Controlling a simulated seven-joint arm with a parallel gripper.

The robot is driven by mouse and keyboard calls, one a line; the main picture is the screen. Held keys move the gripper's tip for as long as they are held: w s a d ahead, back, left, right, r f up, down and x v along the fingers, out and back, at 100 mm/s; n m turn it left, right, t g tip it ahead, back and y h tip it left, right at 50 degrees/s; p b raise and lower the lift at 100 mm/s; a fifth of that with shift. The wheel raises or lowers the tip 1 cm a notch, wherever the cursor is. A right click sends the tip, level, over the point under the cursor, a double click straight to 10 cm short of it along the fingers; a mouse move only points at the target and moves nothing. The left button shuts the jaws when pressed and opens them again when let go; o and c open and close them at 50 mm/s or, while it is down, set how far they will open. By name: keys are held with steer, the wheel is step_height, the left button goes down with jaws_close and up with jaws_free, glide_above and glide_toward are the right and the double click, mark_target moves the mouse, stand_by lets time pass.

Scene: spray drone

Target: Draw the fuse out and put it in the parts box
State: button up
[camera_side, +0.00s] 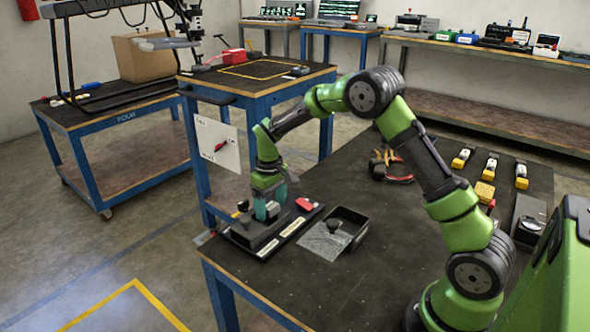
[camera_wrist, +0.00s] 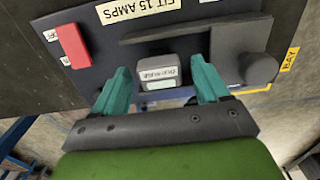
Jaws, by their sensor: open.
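The fuse appears to be a grey block with a small printed label (camera_wrist: 158,76) in the wrist view, seated on a dark panel board (camera_wrist: 110,50). My gripper (camera_wrist: 160,88) is open, with its teal fingers to the left and right of this block and a gap on each side. In the side view my gripper (camera_side: 268,208) points down over the board's back part and hides most of the block. The parts box is likely the open black tray (camera_side: 348,222) right of the board in the side view.
A red block (camera_wrist: 72,45) is on the board, also seen in the side view (camera_side: 305,204). A dark bar (camera_wrist: 180,32) and a round knob (camera_wrist: 260,68) are near the fuse. A grey sheet (camera_side: 324,240) lies beside the tray. Pliers (camera_side: 392,165) lie farther back.

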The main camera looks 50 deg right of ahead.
mark_target(271, 205)
stand_by(0.8)
jaws_close()
steer(key=shift+r, duration=3)
